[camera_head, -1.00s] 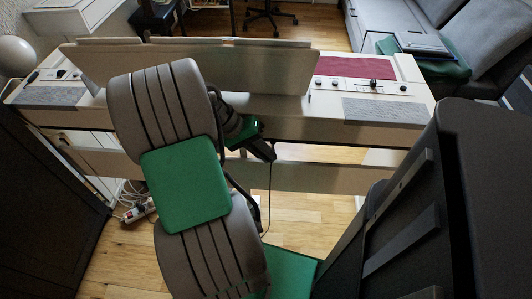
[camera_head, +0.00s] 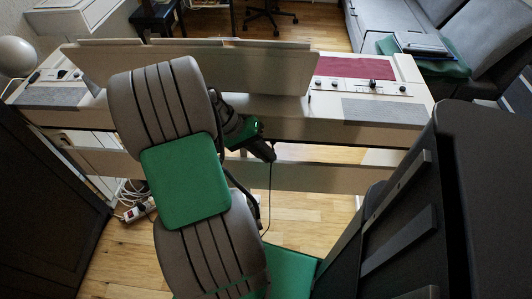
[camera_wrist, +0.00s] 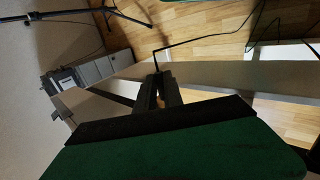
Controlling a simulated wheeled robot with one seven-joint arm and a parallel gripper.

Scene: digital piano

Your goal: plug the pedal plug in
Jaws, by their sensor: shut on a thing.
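My gripper (camera_head: 264,153) is at the back side of the pale digital piano (camera_head: 395,144), below its top. In the wrist view its narrow black fingers (camera_wrist: 158,90) are closed around the end of a thin black piece, which I take as the pedal plug (camera_wrist: 156,64). Its black cable (camera_wrist: 205,39) bends there and runs up and right. In the head view the cable (camera_head: 270,190) hangs down from my gripper. The plug's body is mostly hidden between the fingers. I cannot make out a socket in either view.
A pale crossbar (camera_head: 330,176) runs below the piano's top. A white power strip (camera_head: 139,211) with tangled cables lies on the wooden floor at left. A dark cabinet (camera_head: 45,200) stands at far left. A sofa (camera_head: 480,50) is beyond the piano.

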